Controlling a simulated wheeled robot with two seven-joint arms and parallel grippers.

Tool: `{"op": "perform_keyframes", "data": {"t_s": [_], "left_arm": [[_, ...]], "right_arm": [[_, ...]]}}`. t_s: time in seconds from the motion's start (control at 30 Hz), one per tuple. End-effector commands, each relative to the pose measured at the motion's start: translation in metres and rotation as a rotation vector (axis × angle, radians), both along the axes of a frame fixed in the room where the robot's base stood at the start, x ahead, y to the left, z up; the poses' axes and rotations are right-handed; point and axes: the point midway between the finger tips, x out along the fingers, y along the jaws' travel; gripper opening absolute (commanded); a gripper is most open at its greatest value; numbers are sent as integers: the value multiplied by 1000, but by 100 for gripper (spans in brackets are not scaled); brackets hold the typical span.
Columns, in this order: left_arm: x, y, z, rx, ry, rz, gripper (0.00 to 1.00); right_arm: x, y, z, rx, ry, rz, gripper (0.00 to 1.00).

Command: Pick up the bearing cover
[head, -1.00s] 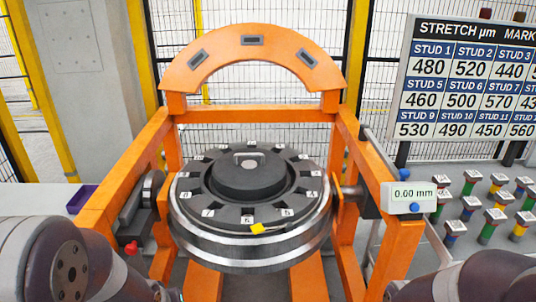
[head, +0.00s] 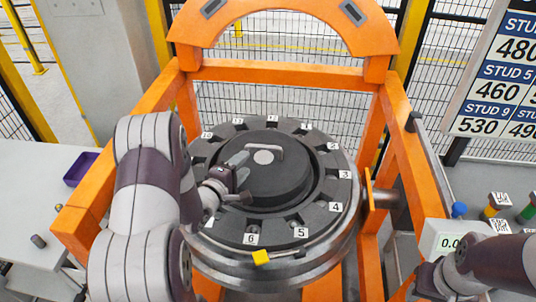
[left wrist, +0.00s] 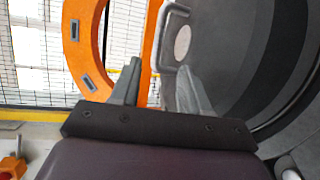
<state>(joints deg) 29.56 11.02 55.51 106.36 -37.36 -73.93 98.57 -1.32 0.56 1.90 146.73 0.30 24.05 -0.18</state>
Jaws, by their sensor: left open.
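The bearing cover (head: 262,190) is a dark round disc with a pale grey bar handle (head: 268,150) on top. It sits in the middle of the numbered dark ring on the wheelset. My left gripper (head: 243,178) is open and empty above the cover's left part, its fingers pointing toward the handle but apart from it. In the left wrist view the handle (left wrist: 172,35) shows beyond the fingers (left wrist: 160,88), nearer the right finger, with the dark cover (left wrist: 225,65) behind it. My right gripper (head: 428,282) is at the lower right edge, its jaws unclear.
The orange gantry (head: 282,72) surrounds the wheelset, with its arch behind and posts at both sides. A gauge box (head: 440,240) is on the right post. A yellow marker (head: 261,257) is at the ring's front. A purple bin (head: 80,168) is on the left table.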

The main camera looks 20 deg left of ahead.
Motion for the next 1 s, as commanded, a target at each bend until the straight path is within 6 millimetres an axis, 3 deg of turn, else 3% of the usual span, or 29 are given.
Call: {"op": "perform_keyframes", "data": {"t_s": [0.43, 0.7, 0.83, 1.0], "left_arm": [[69, -11, -4, 2, 2, 0, 45], [74, -11, -7, 3, 2, 1, 45], [74, -11, -7, 3, 2, 1, 3], [74, -11, -7, 3, 2, 1, 0]], "right_arm": [[0, 0, 23, 0, -1, 0, 43], [0, 0, 23, 0, 0, 0, 43], [0, 0, 23, 0, 0, 0, 43], [0, 0, 23, 0, 0, 0, 43]]}}
